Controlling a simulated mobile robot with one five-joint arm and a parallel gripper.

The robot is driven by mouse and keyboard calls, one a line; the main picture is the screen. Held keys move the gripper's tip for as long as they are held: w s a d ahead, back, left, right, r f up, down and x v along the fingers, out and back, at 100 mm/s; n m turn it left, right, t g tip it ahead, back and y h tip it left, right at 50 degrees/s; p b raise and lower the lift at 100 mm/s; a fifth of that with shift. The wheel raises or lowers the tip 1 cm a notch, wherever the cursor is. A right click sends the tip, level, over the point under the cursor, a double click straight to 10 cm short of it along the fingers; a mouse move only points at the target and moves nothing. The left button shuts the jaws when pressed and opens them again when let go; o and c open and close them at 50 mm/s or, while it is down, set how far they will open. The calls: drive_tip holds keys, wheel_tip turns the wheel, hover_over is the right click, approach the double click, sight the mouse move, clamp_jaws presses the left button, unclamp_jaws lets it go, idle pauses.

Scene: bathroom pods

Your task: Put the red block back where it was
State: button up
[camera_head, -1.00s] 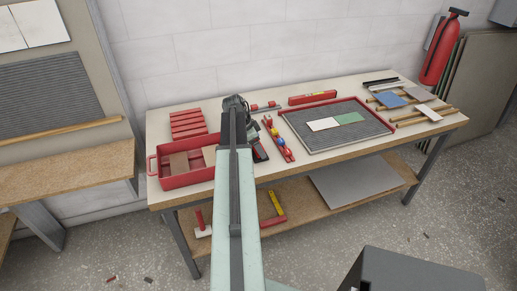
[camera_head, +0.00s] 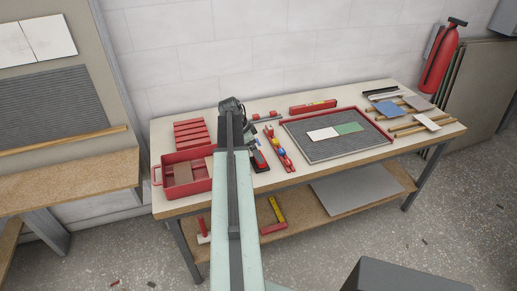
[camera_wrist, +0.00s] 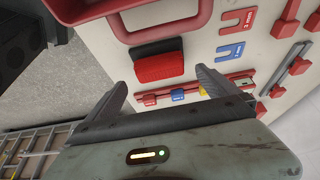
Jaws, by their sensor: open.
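A red block with a black layer (camera_wrist: 158,66) lies on the pale tabletop in the wrist view. In the head view what looks like the same red-and-black block (camera_head: 259,160) sits just right of my arm, partly beside its edge. My gripper (camera_wrist: 162,80) is open in the wrist view, with one finger on each side of the block's lower edge in the picture. Nothing is held between the fingers, and I cannot tell the height above the table.
A red tray (camera_head: 161,184) with brown pieces stands at the table's left front; its handle shows in the wrist view. Red bars (camera_head: 191,133) lie behind it. A coloured rail (camera_head: 279,148) and a red-rimmed grey board (camera_head: 303,157) lie to the right.

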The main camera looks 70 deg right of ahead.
drive_tip(key=p+v, duration=0.4)
drive_tip(key=v, duration=0.2)
drive_tip(key=shift+r+p, duration=0.3)
drive_tip(key=shift+r, duration=0.05)
drive_tip(key=shift+w+a, duration=0.15)
drive_tip(key=shift+w, duration=0.1)
drive_tip(key=w+a+f+n+t, duration=0.1)
drive_tip(key=w+a+n, duration=0.6)
drive_tip(key=w+a, duration=0.6)
drive_tip(key=w+a+n+t, duration=0.2)
drive_tip(key=w+a+n, duration=0.4)
drive_tip(key=w+a, duration=0.7)
drive_tip(key=a+n+y, duration=0.1)
drive_tip(key=a+n, duration=0.6)
drive_tip(key=a, duration=1.2)
drive_tip(key=w+a+n+y, duration=0.1)
drive_tip(key=a+n, duration=0.7)
drive_tip(key=a, duration=1.1)
drive_tip(key=shift+w+f+y, duration=0.25)
drive_tip(key=shift+f+y, duration=0.15)
drive_tip(key=shift+c, duration=0.3)
